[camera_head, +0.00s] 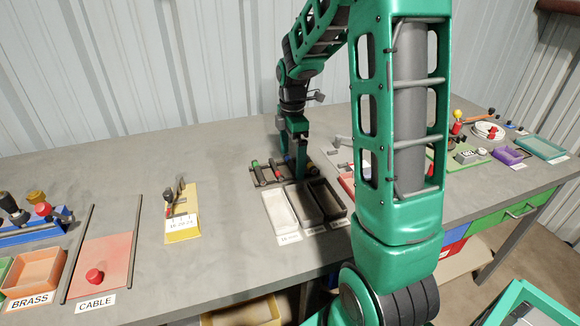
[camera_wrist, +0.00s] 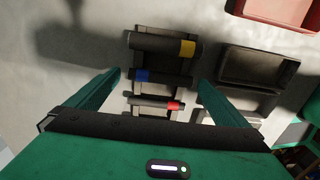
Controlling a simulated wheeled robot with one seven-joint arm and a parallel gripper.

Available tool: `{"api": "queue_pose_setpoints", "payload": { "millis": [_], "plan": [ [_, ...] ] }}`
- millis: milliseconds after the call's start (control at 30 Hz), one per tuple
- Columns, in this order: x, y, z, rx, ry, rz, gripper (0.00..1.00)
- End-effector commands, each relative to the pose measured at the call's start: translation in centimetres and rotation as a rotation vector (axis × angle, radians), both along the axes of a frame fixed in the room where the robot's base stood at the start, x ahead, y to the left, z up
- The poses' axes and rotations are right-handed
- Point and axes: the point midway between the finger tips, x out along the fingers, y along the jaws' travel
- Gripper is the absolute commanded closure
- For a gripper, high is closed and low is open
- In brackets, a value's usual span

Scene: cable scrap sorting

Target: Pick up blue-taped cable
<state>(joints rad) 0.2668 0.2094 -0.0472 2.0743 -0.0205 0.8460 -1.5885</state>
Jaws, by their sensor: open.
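The blue-taped cable (camera_wrist: 165,77) is a short dark piece with a blue band near its left end. In the wrist view it lies across a rack (camera_wrist: 137,110), between a thicker yellow-taped piece (camera_wrist: 160,43) and a thin red-taped piece (camera_wrist: 153,103). My gripper (camera_wrist: 160,77) is open and empty above the rack. Its green fingers stand left and right of the blue-taped cable, near its two ends, and I cannot tell how high they are. In the head view my gripper (camera_head: 297,172) points down at the rack and partly hides it.
Three open trays stand in front of the rack: a pale one (camera_head: 271,207), a dark one (camera_head: 312,219) and another (camera_head: 336,207). A yellow labelled stand (camera_head: 183,233) is to the left on the grey bench. Bare bench lies between them.

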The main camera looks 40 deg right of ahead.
Motion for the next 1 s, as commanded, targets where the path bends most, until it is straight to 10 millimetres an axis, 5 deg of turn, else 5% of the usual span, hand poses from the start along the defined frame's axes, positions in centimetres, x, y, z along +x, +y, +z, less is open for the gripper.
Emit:
{"api": "queue_pose_setpoints", "payload": {
  "millis": [300,467,1000],
  "plan": [
    [0.0,0.0,-0.7,0.0,0.0,0.0,0.0],
    [0.0,0.0,-0.7,0.0,0.0,0.0,0.33],
    [0.1,0.0,0.8,-0.001,-0.003,0.0,0.34]
  ]
}}
